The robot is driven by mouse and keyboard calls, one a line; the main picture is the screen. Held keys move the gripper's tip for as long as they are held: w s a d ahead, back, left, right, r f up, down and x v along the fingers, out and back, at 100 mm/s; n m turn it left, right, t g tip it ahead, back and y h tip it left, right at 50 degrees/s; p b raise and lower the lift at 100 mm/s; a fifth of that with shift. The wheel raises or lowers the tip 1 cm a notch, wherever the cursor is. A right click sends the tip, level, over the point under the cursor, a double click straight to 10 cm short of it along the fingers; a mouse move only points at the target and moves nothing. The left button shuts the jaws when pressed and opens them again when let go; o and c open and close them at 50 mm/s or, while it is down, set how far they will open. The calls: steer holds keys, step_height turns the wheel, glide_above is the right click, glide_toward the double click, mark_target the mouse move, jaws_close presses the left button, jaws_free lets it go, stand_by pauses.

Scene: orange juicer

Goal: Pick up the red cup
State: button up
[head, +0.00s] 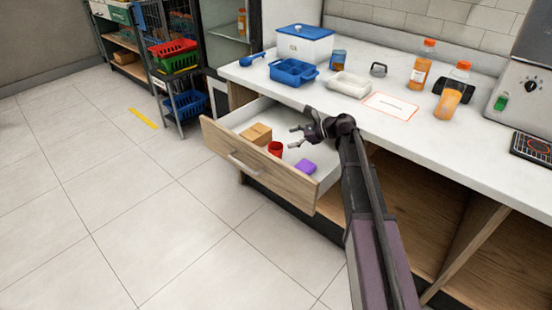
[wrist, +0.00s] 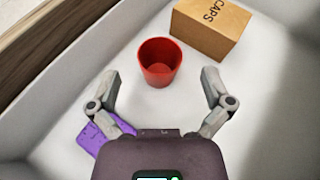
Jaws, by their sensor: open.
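The red cup (head: 275,148) stands upright inside the open drawer (head: 262,166). In the wrist view the red cup (wrist: 160,62) is empty and sits ahead of the fingers, roughly centred between them. My gripper (head: 294,138) is open and empty, above the drawer and to the right of the cup in the head view. In the wrist view my gripper (wrist: 160,88) has its two fingers spread wide, and neither appears to touch the cup.
A cardboard box (wrist: 211,28) marked CAPS is close behind the cup, to its right in the wrist view. A purple object (head: 305,167) lies in the drawer, partly under my left finger in the wrist view. Drawer walls surround them. The counter (head: 345,101) is above.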

mark_target(271, 148)
steer(key=shift+f+b, duration=1.2)
steer(key=shift+f, duration=0.3)
steer(key=shift+r+x, duration=0.25)
steer(key=shift+x, duration=0.95)
steer(key=shift+a, duration=0.1)
steer(key=shift+b+x, duration=1.2)
steer(key=shift+x, duration=1.3)
steer(key=c, duration=0.7)
